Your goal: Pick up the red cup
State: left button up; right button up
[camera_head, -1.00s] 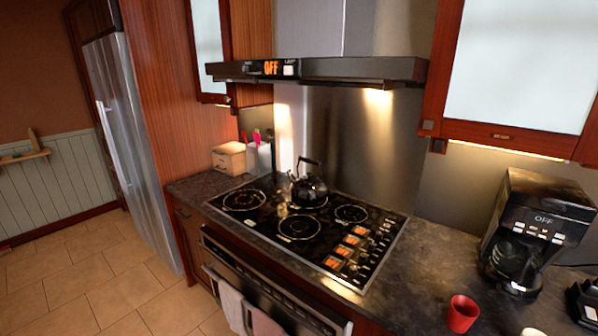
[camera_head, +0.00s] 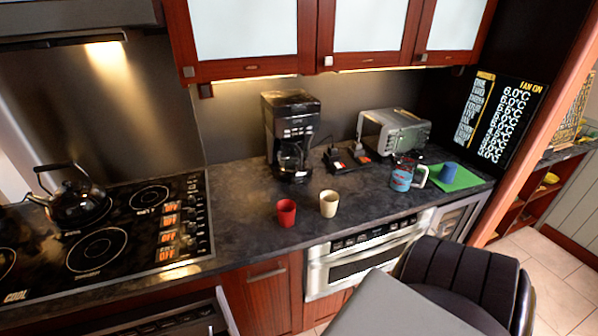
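The red cup (camera_head: 286,212) stands upright on the dark countertop (camera_head: 235,215), near its front edge and to the right of the stove. A cream cup (camera_head: 328,204) stands just to its right, with a small gap between them. Neither of my grippers shows in the head view, and nothing is seen touching the red cup.
A black coffee maker (camera_head: 291,135) stands behind the cups. The stove (camera_head: 125,235) with a kettle (camera_head: 75,200) is at left. A dark chair (camera_head: 465,280) and grey surface (camera_head: 395,305) are in front.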

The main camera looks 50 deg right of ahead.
aim_at(285, 208)
jog(key=i+j+z, duration=0.1)
jog(key=j+z, duration=0.25)
jog(key=j, duration=0.15)
jog(key=j+z, duration=0.35)
jog(key=j, duration=0.2)
jog(key=j+z, duration=0.35)
jog(key=j, duration=0.2)
